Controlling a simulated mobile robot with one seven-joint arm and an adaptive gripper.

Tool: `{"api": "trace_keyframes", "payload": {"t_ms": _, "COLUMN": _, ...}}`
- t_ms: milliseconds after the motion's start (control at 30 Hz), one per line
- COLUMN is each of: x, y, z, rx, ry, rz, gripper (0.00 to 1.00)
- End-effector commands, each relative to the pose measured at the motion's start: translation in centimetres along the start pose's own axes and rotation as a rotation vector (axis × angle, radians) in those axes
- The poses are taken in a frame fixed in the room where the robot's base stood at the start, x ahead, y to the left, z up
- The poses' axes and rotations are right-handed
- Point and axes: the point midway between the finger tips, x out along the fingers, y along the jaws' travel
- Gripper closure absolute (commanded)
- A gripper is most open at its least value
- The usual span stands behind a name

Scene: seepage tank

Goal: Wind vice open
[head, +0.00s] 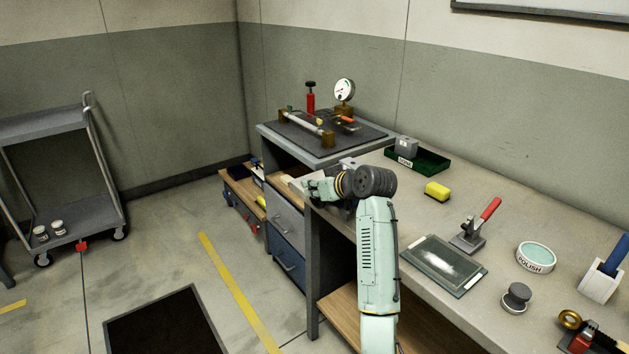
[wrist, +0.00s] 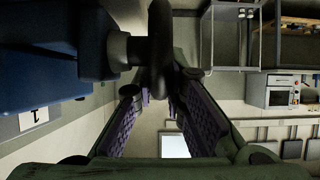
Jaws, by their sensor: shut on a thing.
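The vice (wrist: 55,45) shows in the wrist view as a blue body at the upper left, with a dark screw end (wrist: 108,50) sticking out of it. A dark handle bar (wrist: 160,35) runs across that end. My gripper (wrist: 160,88) is shut on the handle bar, with its purple-padded fingers on either side. In the head view my gripper (head: 319,188) is at the bench's front edge near its far end. My wrist and arm hide most of the vice there. How far the vice jaws stand apart cannot be seen.
A gauge rig stands on the cabinet (head: 285,150) behind. A trolley (head: 60,180) stands left; the floor between is mostly clear.

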Motion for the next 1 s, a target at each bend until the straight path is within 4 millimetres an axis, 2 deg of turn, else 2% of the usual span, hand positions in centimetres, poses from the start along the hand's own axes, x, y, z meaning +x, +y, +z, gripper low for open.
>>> {"api": "trace_keyframes", "payload": {"t_ms": 467, "x": 0.06, "y": 0.01, "z": 0.06, "rx": -0.001, "ry": -0.023, "rz": 0.0, "gripper": 1.0}}
{"api": "trace_keyframes", "payload": {"t_ms": 500, "x": 0.06, "y": 0.01, "z": 0.06, "rx": -0.001, "ry": -0.023, "rz": 0.0, "gripper": 0.88}}
{"api": "trace_keyframes", "payload": {"t_ms": 600, "x": 0.06, "y": 0.01, "z": 0.05, "rx": -0.001, "ry": -0.022, "rz": 0.0, "gripper": 0.81}}
{"api": "trace_keyframes", "payload": {"t_ms": 900, "x": 0.01, "y": 0.01, "z": 0.01, "rx": -0.001, "ry": -0.021, "rz": 0.0, "gripper": 0.8}}
{"api": "trace_keyframes", "payload": {"t_ms": 1000, "x": -0.54, "y": 0.06, "z": -0.02, "rx": -0.001, "ry": -0.02, "rz": 0.001, "gripper": 0.8}}
